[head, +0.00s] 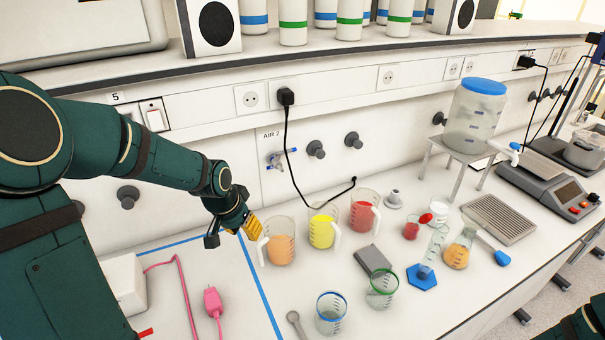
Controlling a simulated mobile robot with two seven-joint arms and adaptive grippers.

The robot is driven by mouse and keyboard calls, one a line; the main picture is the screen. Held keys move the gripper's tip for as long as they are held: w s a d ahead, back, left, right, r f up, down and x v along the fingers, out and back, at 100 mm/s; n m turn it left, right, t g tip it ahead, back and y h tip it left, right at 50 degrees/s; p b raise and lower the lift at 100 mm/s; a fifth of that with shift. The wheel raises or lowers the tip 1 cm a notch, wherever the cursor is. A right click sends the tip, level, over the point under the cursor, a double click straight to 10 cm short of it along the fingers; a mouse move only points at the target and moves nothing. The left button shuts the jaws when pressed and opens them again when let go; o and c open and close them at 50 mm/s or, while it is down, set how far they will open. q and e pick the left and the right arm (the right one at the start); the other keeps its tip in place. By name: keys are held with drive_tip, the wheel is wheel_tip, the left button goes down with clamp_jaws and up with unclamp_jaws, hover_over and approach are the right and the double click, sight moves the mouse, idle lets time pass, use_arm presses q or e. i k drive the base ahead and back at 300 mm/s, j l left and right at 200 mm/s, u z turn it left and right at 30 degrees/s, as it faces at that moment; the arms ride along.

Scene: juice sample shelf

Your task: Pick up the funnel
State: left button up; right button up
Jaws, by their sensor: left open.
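A small light grey funnel (394,199) appears to stand on the bench with its wide end down, just right of the beaker with red liquid. My left gripper (232,236) is open and empty. It is at the left, beside the beaker with orange liquid, well to the left of the funnel, with several beakers between. My right gripper is not in view; only a dark green part of my arm shows at the lower right corner.
Beakers of orange (280,246), yellow (322,230) and red liquid (364,214) stand in a row. A grey block (372,260), empty beakers (331,314), a flask (458,252) and a dispenser tank (474,120) stand nearby. A black cable (290,150) hangs behind. The front bench is partly clear.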

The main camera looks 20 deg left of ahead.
sight(475, 219)
drive_tip(key=k+l, duration=0.8)
drive_tip(key=l, duration=0.1)
